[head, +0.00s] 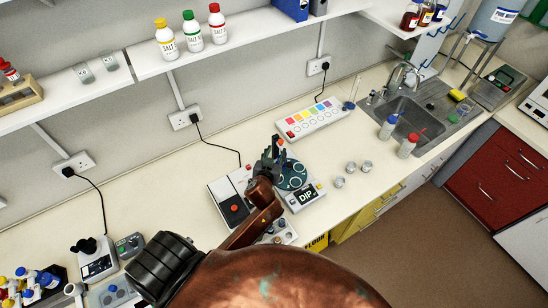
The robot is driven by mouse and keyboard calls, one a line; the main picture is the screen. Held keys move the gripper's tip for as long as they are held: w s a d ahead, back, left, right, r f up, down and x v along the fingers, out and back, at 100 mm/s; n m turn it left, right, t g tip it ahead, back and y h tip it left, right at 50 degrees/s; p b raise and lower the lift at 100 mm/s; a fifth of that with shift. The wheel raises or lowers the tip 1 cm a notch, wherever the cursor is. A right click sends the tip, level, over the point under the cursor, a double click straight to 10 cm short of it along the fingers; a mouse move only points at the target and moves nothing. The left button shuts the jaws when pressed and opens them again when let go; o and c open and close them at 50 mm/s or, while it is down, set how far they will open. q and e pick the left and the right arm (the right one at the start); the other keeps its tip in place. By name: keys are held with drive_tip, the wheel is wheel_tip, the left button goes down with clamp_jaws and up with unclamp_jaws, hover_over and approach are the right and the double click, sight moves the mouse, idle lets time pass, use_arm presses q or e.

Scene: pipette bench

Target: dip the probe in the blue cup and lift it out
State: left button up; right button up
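My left gripper (272,158) is over the bench, at the left edge of a round teal plate (294,180) with pale rings on it. The plate is on a white device with a "DIP" label (306,196). The gripper's fingers are dark and small, and I cannot tell whether they are open or shut on something. A small red spot shows at the fingertips. I cannot make out the probe or a blue cup; the gripper and arm cover part of the plate. My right gripper is not in view.
A white and black box with a red button (234,208) is left of the arm. Several small metal cups (350,168) stand right of the device. A colored-square panel (312,119) lies behind. Two capped bottles (408,145) stand by the sink (405,112). A shelf (205,45) overhangs the back.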

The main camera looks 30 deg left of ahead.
use_arm(q)
drive_tip(key=shift+v, duration=2.2)
